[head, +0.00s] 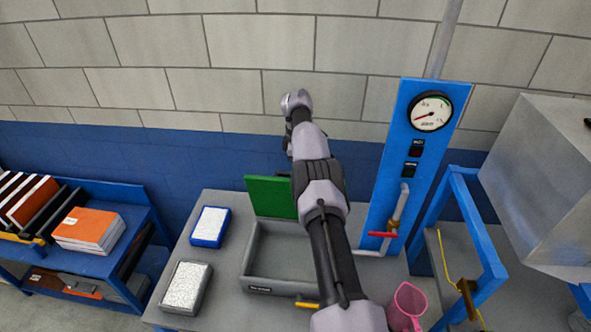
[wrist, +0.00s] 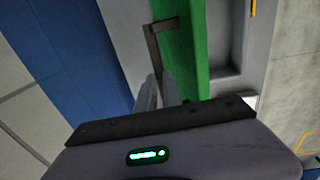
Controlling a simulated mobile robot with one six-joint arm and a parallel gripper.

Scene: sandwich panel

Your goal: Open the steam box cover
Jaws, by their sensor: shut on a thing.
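The steam box (head: 246,275) is an open-topped grey box on the table. Its green cover (head: 268,197) stands raised, roughly upright, at the box's back edge. In the wrist view the cover (wrist: 186,50) is a green strip with a dark bracket-like handle (wrist: 151,52) on it. My gripper (wrist: 160,92) is shut on the handle, close to the cover's face. In the head view my arm crosses the right part of the box and cover, and the gripper's fingers are hidden behind it.
A blue tray (head: 210,227) and a grey tray (head: 186,287) lie left of the box. On the right are a blue gauge panel (head: 386,190), a red valve handle (head: 382,235) and a pink mug (head: 406,306). The brick wall (head: 220,90) is behind.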

